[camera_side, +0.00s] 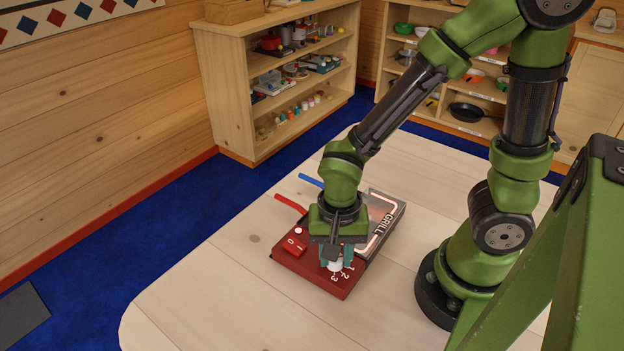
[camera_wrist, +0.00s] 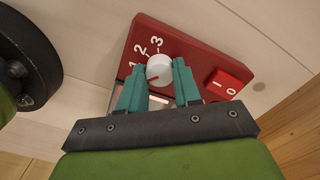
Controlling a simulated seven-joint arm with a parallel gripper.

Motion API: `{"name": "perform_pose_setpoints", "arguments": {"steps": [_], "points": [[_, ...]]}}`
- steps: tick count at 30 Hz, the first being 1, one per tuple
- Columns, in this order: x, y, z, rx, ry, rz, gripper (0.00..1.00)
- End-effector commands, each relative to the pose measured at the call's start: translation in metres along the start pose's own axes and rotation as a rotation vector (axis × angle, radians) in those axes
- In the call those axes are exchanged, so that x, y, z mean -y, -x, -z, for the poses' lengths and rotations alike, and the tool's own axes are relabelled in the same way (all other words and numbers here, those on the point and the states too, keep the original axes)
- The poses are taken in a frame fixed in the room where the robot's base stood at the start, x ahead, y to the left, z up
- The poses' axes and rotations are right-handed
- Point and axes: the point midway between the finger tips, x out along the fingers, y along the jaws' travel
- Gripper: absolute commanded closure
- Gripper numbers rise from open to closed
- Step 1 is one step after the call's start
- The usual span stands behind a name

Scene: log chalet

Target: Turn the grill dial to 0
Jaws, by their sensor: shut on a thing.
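The grill toy (camera_side: 315,276) is a red panel with a tray marked GRILL, lying on the pale table. Its white dial (camera_wrist: 159,68) shows in the wrist view with 1, 2 and 3 printed around it; no 0 shows beside the dial, where a finger covers part of the panel. A red mark on the dial points to the lower left in that view, below the 1. My gripper (camera_wrist: 157,76) has teal fingers on both sides of the dial, shut on it. In the side view my gripper (camera_side: 337,262) is low over the panel and partly hides the dial.
A red rocker switch (camera_wrist: 222,85) marked I and 0 sits beside the dial. A red handle (camera_side: 290,203) and a blue handle (camera_side: 311,180) stick out behind the toy. The table (camera_side: 215,300) is clear at the front left. Shelves (camera_side: 300,70) stand beyond it.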

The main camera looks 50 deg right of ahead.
Motion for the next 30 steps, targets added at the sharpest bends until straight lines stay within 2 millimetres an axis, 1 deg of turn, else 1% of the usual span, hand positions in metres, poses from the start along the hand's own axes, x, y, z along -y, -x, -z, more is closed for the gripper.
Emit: {"name": "perform_pose_setpoints", "arguments": {"steps": [6,12,27,28,30], "points": [[0.0008,0.0008,0.0003,-0.001,0.118,0.002,0.98],[0.0010,0.0009,0.0001,-0.001,0.178,0.003,0.98],[0.0015,0.0009,0.0001,-0.002,0.200,0.004,0.98],[0.0015,0.0009,0.0001,-0.002,0.201,0.004,0.64],[0.0014,0.0009,0.0001,-0.002,0.200,0.004,0.53]]}}
